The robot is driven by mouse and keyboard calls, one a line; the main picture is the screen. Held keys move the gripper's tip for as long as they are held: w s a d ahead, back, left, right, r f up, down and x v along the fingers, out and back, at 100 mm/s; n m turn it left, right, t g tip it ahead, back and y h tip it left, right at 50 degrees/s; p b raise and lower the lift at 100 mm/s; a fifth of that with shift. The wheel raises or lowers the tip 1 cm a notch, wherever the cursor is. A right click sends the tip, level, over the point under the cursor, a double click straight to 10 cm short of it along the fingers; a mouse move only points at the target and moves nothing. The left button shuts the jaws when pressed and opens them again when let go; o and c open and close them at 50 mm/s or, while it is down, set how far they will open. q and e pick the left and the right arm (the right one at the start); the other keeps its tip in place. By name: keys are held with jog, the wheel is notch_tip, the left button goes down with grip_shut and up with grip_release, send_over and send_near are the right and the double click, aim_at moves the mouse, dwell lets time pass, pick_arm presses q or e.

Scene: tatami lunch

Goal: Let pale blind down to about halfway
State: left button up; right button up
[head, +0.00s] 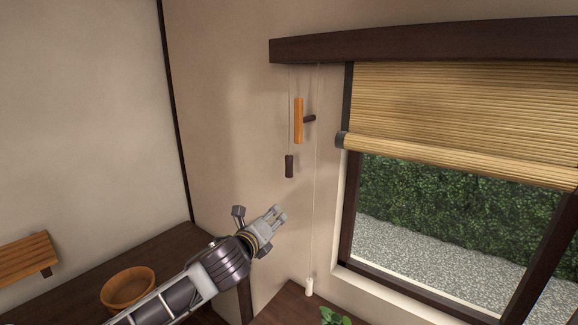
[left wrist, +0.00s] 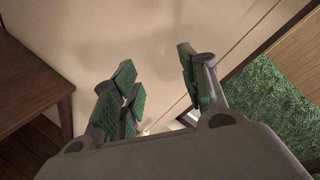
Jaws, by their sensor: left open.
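The pale slatted blind (head: 455,110) hangs over the upper part of the window, its rolled bottom edge (head: 450,160) roughly halfway down or a little higher. My left gripper (head: 279,214) is open and empty, below and left of the handle, apart from the cords. In the left wrist view its fingers (left wrist: 157,92) are spread before the wall. My right gripper is not in view.
A dark wooden headrail (head: 430,42) runs above the window. A wooden bowl (head: 128,288) stands on a dark table (head: 75,278) at lower left. A green plant (head: 334,317) is at the bottom edge. The wall between gripper and cords is clear.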

aim_at(287, 166)
pick_arm(q)
notch_tip(287, 166, up, 12)
jog(key=m+t+h, duration=0.1)
jog(key=m+t, duration=0.1)
jog(key=m, duration=0.7)
jog(key=shift+s+d+m+h, duration=0.15)
jog(key=shift+s+m+h, duration=0.15)
jog(key=shift+m, duration=0.1)
jog(key=shift+w, duration=0.2)
jog(key=shift+p+x, duration=1.15)
jog(key=shift+x, duration=5.65)
jog(key=shift+d+f, duration=0.1)
grip_shut()
